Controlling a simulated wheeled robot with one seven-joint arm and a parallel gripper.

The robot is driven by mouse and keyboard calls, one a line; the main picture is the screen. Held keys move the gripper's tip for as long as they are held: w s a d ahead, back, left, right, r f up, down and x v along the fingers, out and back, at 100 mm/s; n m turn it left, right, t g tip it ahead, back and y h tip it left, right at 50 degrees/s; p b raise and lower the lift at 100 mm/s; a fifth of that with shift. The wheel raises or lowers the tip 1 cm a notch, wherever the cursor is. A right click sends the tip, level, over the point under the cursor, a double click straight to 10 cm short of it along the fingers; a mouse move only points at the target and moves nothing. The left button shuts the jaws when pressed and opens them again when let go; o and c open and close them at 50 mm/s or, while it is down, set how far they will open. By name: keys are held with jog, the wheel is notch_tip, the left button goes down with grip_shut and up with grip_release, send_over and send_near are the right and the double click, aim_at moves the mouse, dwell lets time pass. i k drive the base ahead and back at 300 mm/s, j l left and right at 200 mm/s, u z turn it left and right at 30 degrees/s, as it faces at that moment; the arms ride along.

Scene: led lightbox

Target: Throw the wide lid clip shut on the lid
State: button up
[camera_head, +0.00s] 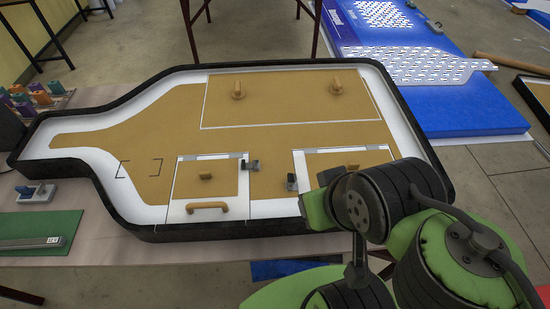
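The bottle-shaped lightbox has a black outer wall (190,233) and a tan panel. A left lid (222,182) is set in its front part, with a small tan knob (205,177) and a tan bar handle (207,207). A dark grey clip (250,165) sits at this lid's right edge. A smaller dark clip (291,182) sits at the left edge of a right lid (318,160). I cannot tell which clip is the wide one, or whether either is shut. My green and black arm covers much of the right lid. My gripper's fingers do not show.
A larger rear panel (290,112) carries two tan knobs (238,89). At the left are coloured blocks (38,95), a small grey and blue device (35,192) and a green mat (50,228). A blue board (465,108) lies behind at right.

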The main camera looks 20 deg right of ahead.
aim_at(291, 178)
jog(key=j+u, duration=0.25)
jog(key=u, duration=0.15)
jog(key=j+u, duration=0.25)
jog(key=u, duration=0.15)
jog(key=i+j+u, duration=0.1)
jog(key=u, duration=0.25)
jog(key=i+j+u, duration=0.15)
jog(key=j+u, duration=0.25)
